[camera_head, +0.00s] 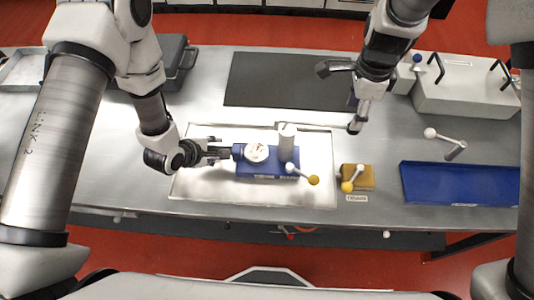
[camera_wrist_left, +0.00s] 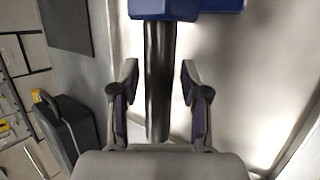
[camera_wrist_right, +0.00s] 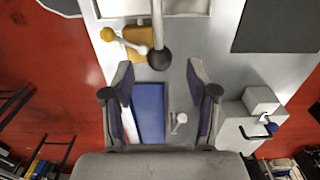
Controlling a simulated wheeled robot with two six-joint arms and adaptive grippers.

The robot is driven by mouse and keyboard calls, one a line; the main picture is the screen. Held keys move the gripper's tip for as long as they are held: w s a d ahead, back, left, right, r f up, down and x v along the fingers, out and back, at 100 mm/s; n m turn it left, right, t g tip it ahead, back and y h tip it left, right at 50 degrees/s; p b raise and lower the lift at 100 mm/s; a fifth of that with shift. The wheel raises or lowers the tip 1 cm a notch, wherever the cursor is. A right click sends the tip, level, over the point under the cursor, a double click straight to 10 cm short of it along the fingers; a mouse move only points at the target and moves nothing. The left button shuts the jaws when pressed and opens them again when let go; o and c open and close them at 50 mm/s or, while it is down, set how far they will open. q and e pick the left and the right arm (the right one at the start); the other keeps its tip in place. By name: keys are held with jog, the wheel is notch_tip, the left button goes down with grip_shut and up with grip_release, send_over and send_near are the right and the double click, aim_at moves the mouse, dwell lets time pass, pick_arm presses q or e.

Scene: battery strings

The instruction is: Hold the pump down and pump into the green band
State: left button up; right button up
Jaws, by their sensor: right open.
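The blue pump (camera_head: 265,166) sits on the bright plate on the bench, with a round white gauge (camera_head: 257,152), an upright white cylinder (camera_head: 287,142) and a lever with a yellow knob (camera_head: 313,180). I cannot read its needle or a green band. A black bar (camera_wrist_left: 158,80) from the pump lies between the spread fingers of my left gripper (camera_head: 213,152), with gaps on both sides. A pump rod ends in a black ball (camera_wrist_right: 160,58). My right gripper (camera_head: 342,97) is open near this ball, which shows between its fingertips in the right wrist view.
A yellow block (camera_head: 358,177) with a lever stands right of the pump. A blue tray (camera_head: 460,184) lies farther right, below a small white-knobbed lever (camera_head: 445,140). A white box (camera_head: 465,90) stands at back right. A dark mat (camera_head: 285,80) lies clear behind the pump.

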pick_arm(q)
jog(key=v, duration=0.7)
jog(key=shift+s+a+r, duration=0.15)
jog(key=shift+r, duration=0.1)
pick_arm(e)
jog(key=shift+s, duration=0.1)
pick_arm(q)
jog(key=shift+f, duration=0.1)
